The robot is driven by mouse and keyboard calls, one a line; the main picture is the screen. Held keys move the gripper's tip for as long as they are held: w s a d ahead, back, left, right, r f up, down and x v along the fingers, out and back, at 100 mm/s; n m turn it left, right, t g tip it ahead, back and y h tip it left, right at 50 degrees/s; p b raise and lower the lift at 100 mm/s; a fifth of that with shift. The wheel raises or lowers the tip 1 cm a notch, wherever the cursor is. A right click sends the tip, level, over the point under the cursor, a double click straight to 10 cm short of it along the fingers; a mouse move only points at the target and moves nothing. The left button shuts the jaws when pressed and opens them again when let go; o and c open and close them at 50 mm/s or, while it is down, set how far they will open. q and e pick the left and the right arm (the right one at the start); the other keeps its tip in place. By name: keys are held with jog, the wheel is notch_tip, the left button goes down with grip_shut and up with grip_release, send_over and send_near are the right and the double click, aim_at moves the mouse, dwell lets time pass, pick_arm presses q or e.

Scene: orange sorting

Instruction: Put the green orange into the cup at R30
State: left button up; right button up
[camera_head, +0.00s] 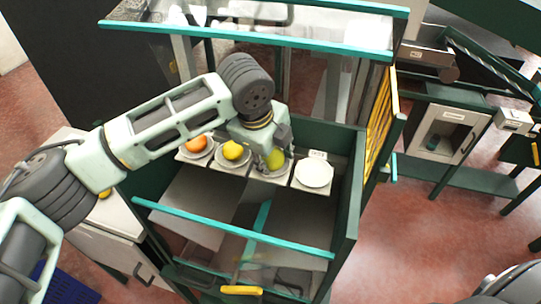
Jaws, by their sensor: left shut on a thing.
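My left gripper (277,142) comes in from the left and reaches down over the row of dishes. It is shut on a green orange (275,159), which is partly hidden by the fingers. The orange is just over a pale cup (270,173); I cannot tell whether it touches the cup. An orange-coloured fruit (196,143) and a yellow fruit (233,150) sit in the dishes to the left. I cannot read the label. My right gripper is not in view.
The dishes stand inside a dark green frame with teal rails (235,228) in front and above. A yellow-edged side panel (380,120) is at the right. Open red floor lies to the right.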

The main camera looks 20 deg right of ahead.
pick_arm(q)
jog(key=o, duration=0.7)
jog(key=shift+w+d+f, duration=0.15)
jog(key=shift+f, duration=0.05)
jog(key=shift+o, duration=1.1)
jog(key=shift+r, duration=0.35)
jog(key=b+v, duration=0.1)
jog(key=v, duration=0.2)
jog(key=shift+f, duration=0.1)
jog(key=s+a+b, duration=0.4)
jog(key=s+a, duration=0.3)
jog(key=a, duration=0.2)
jog(key=shift+s+a+b, duration=0.15)
jog(key=shift+s+b, duration=0.25)
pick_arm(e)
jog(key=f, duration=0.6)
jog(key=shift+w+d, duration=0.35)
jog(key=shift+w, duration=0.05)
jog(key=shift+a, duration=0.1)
